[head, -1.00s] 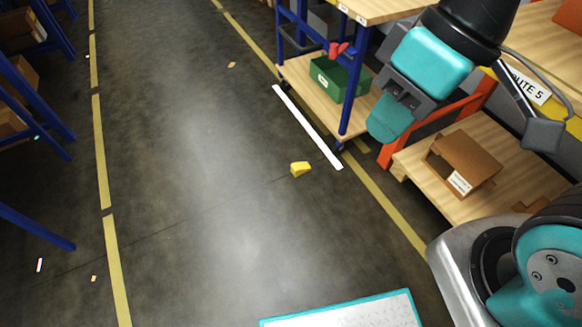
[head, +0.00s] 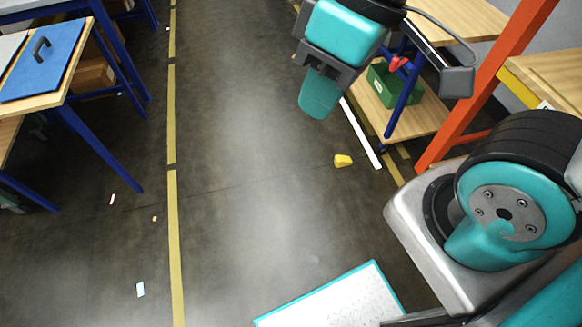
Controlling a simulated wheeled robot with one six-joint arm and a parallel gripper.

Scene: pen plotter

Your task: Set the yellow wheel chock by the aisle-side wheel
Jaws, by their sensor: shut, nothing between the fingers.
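The yellow wheel chock (head: 343,160) lies on the dark floor, just left of the lower end of a white floor strip (head: 361,134). The blue-framed cart (head: 404,98) stands to the right of that strip, and its near wheel (head: 382,148) shows by the strip. The cart's other wheels are hidden or too small to tell. My gripper (head: 319,95) hangs at the upper middle, above and left of the cart in the picture. Its teal fingers are together and hold nothing. It is apart from the chock.
A green bin (head: 392,88) sits on the cart's lower shelf. An orange post (head: 490,85) stands at the right. A workbench with a blue panel (head: 42,60) is at the left. Small scraps, such as a white one (head: 140,289), lie on the floor. The aisle's middle is clear.

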